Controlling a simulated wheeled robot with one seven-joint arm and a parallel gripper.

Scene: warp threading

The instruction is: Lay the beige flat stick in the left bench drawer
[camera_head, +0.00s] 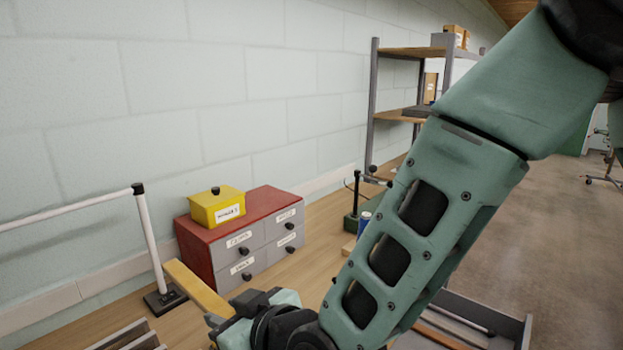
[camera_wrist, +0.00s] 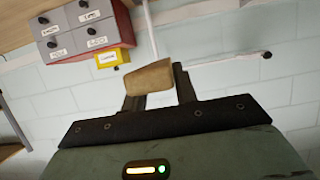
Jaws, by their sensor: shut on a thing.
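The beige flat stick (camera_head: 197,288) is held in my gripper (camera_head: 216,320) above the bench, at the lower middle of the head view. It slants up and left, with its far end near the foot of a white post. In the wrist view the stick (camera_wrist: 148,77) sits between the two dark fingers of my gripper (camera_wrist: 158,88), which is shut on it. An open grey drawer (camera_head: 526,328) shows at the lower right of the head view, partly hidden by my arm. Whether it is the left bench drawer I cannot tell.
A red cabinet (camera_head: 200,252) with grey labelled drawers stands against the wall, a yellow lidded box (camera_head: 217,207) on top. A white post (camera_head: 152,240) on a black base stands left of it. Grey metal rails (camera_head: 130,337) lie at the lower left.

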